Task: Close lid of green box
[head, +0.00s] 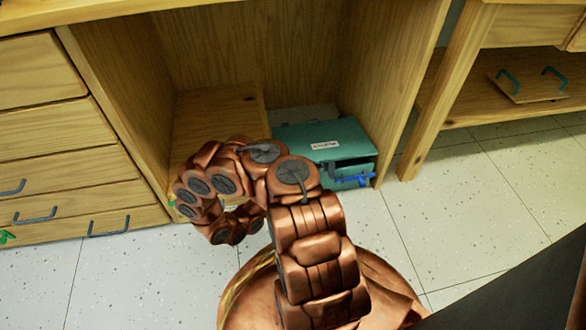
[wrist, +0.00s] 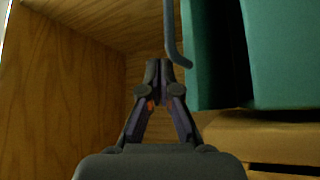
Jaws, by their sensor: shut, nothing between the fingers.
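The green box (head: 322,138) sits on the floor inside the open wooden cubby, with a pale label on its top. A dark gap shows under the top's front right edge, so the lid looks not fully down. A blue part (head: 355,178) sticks out at its front. In the wrist view, green panels (wrist: 287,50) fill the upper right, with a dark gap between two of them. My gripper (wrist: 158,68) is shut and empty, left of these panels; contact is unclear. A thin grey bent rod (wrist: 174,35) hangs just beyond the fingertips. In the head view my arm hides the gripper.
Drawers (head: 50,135) with handles are at the left, and a low shelf (head: 480,103) at the right. The tiled floor (head: 460,210) in front is clear.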

